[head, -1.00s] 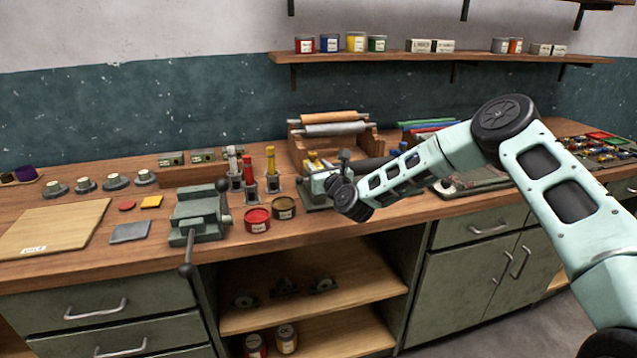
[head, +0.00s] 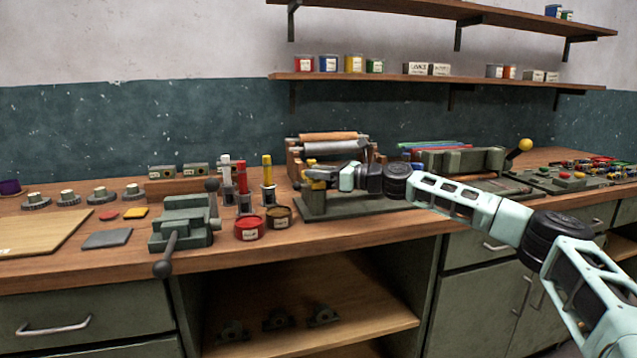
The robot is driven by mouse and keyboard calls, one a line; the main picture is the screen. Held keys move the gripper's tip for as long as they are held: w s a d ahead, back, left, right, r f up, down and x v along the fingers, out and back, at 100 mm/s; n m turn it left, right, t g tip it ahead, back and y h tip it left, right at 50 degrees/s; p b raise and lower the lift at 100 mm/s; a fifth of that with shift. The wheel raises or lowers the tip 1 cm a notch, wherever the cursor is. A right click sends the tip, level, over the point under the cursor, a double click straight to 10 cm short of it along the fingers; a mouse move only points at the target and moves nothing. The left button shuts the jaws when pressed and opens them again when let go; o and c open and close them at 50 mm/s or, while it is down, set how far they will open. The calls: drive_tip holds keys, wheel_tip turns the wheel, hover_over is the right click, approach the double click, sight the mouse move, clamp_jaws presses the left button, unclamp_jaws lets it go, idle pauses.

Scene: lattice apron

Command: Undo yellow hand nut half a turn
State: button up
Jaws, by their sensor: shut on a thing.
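The yellow hand nut (head: 314,184) shows as a small yellow patch at the left end of the low green machine (head: 345,211) on the bench, in the head view. My gripper (head: 318,177) reaches it from the right, with the wrist roughly level. The dark fingers are shut on the yellow nut and cover much of it. The nut's turning angle cannot be read at this size.
A green vise (head: 183,224) with dark handles stands to the left. A red tin (head: 249,228) and a brown tin (head: 278,216) stand between it and the machine. A roller rack (head: 333,147) is close behind my gripper. A yellow-knobbed lever (head: 525,145) rises at the right.

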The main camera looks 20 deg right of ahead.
drive_tip(key=n+g+y+p, duration=0.2)
drive_tip(key=g, duration=0.1)
drive_tip(key=shift+w+d+r+n, duration=0.1)
drive_tip(key=shift+w+r+n, duration=0.1)
drive_tip(key=shift+n, duration=0.1)
drive_tip(key=shift+f+n+g+y+p, duration=0.1)
drive_tip(key=shift+n+g+y+p, duration=0.3)
drive_tip(key=shift+n+g+p, duration=0.5)
drive_tip(key=shift+s+f+g, duration=0.1)
drive_tip(key=shift+g, duration=0.3)
drive_tip(key=o, duration=1)
drive_tip(key=b+v, duration=0.2)
drive_tip(key=v, duration=1.5)
drive_tip(key=shift+d, duration=0.15)
